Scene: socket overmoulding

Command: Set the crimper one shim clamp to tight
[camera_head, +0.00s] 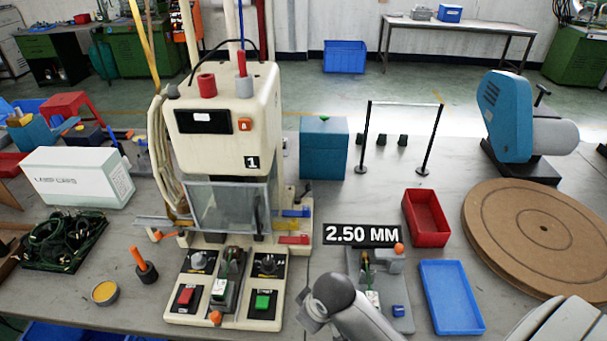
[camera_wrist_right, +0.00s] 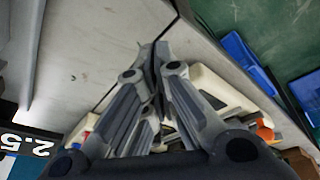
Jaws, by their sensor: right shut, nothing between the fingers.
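Crimper one (camera_head: 220,115) is the tall cream machine marked "1", left of centre in the head view. My right gripper (camera_head: 307,308) is beside the panel's right front edge. In the right wrist view its fingers (camera_wrist_right: 153,55) are together and empty, with part of a cream body and an orange knob (camera_wrist_right: 264,133) behind them. My left gripper is not in view.
Right of the crimper, a grey fixture (camera_head: 400,318) stands under a "2.50 MM" sign (camera_head: 361,235). A blue tray (camera_head: 450,297), a red bin (camera_head: 426,218) and a round board (camera_head: 540,225) lie further right. An orange-handled tool (camera_head: 144,264) and a yellow tin (camera_head: 105,292) stand to the left.

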